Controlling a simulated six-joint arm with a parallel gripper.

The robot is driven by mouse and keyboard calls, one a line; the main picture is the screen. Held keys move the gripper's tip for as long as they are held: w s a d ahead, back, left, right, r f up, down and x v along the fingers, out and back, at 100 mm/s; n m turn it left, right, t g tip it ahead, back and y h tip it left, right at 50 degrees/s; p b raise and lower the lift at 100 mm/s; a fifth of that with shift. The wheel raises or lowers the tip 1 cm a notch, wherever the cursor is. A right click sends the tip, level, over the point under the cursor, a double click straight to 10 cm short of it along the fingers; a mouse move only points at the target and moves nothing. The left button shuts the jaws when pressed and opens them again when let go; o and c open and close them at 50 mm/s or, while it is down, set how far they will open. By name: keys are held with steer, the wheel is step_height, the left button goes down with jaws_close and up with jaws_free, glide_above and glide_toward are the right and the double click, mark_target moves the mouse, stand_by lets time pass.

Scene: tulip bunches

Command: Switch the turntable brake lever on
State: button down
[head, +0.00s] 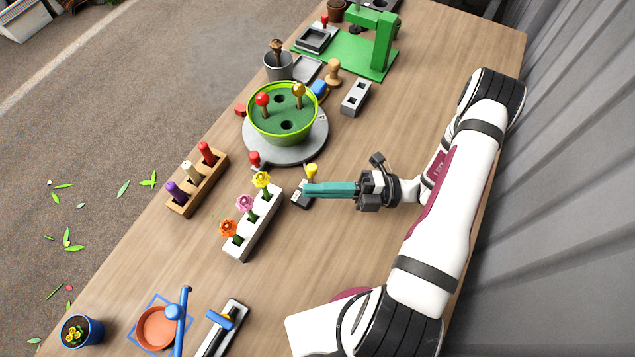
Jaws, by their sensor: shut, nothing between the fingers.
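The turntable (318,153) is a round grey disc with a lime-rimmed green bowl (285,139) on it. Just in front of it, a small lever with a yellow knob (311,169) stands on a grey and dark base (299,200); it looks like the brake lever. My gripper (307,189) reaches in from the right with its long teal fingers shut and empty. The fingertips are at the lever, just below its knob in the picture, and hide part of the base. I cannot tell whether they touch it or which way the lever is set.
A white block with several flowers (247,239) stands left of the fingertips. A wooden rack with coloured pegs (189,198) is farther left. A grey two-hole block (355,98) and a green stand (381,55) are behind. The table right of the turntable is fairly clear.

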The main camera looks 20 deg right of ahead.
steer(key=v, duration=1)
steer(key=shift+f, duration=0.2)
steer(key=a+r+n+g+h, duration=0.45)
steer(key=r+n+g, duration=0.3)
steer(key=n, duration=0.25)
steer(key=s+a+r+n+t+h, duration=0.1)
steer(key=s+a+r+n+h, duration=0.3)
steer(key=n, duration=0.9)
steer(key=s+a+r+n+t+h, duration=0.1)
steer(key=s+a+r+n+h, duration=0.3)
steer(key=n, duration=0.9)
steer(key=s+h, duration=0.3)
steer(key=h, duration=0.1)
steer(key=shift+s+h, duration=0.25)
steer(key=shift+h, duration=0.1)
